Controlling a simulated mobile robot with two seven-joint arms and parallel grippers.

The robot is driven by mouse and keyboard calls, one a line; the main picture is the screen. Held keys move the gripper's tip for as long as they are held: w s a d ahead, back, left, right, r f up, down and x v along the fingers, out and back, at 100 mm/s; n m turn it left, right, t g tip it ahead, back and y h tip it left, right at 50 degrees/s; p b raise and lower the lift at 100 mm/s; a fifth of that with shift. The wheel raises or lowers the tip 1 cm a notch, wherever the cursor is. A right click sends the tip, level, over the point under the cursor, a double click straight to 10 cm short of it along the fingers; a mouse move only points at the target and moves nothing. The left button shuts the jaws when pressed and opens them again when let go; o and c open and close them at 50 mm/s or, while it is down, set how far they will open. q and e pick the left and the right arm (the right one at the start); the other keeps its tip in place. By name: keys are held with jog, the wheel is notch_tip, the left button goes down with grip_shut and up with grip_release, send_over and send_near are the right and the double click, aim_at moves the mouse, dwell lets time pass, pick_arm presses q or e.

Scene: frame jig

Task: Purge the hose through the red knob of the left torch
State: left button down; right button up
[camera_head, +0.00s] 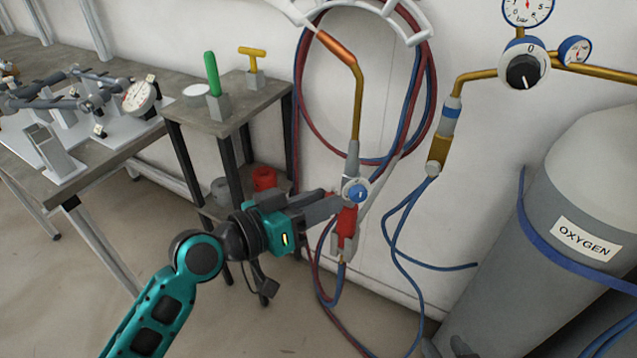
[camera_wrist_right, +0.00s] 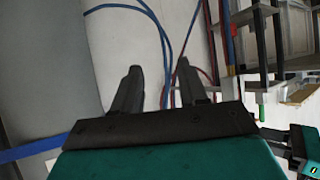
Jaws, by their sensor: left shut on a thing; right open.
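The torch (camera_head: 354,150) stands nearly upright in front of the wall, with a brass neck and a copper tip. It has a blue knob (camera_head: 358,192) facing me and a red part (camera_head: 347,228) just below. My left gripper (camera_head: 338,207) comes in from the left and is shut on the torch at the knob level. The fingers hide that side, so I cannot tell whether they pinch a red knob or the body. My right gripper (camera_wrist_right: 158,78) is open and empty in the right wrist view. Only one torch shows.
Red and blue hoses (camera_head: 432,100) hang coiled on the wall. A regulator with gauges (camera_head: 522,62) sits above a grey oxygen cylinder (camera_head: 590,170) at right. A small stand (camera_head: 262,98) holds a green handle (camera_head: 212,75) and a yellow one (camera_head: 252,60). A workbench (camera_head: 100,160) stands at left.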

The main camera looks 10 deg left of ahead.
pick_arm(q)
jog(key=shift+n+p, duration=0.6)
jog(key=shift+p, duration=0.1)
pick_arm(e)
jog(key=shift+s+d+f+h, duration=0.3)
jog(key=shift+s+d+f, duration=0.1)
jog(key=shift+s+d, duration=0.4)
pick_arm(q)
jog(key=c, duration=0.9)
grip_release()
pick_arm(e)
jog(key=shift+w+r, duration=0.15)
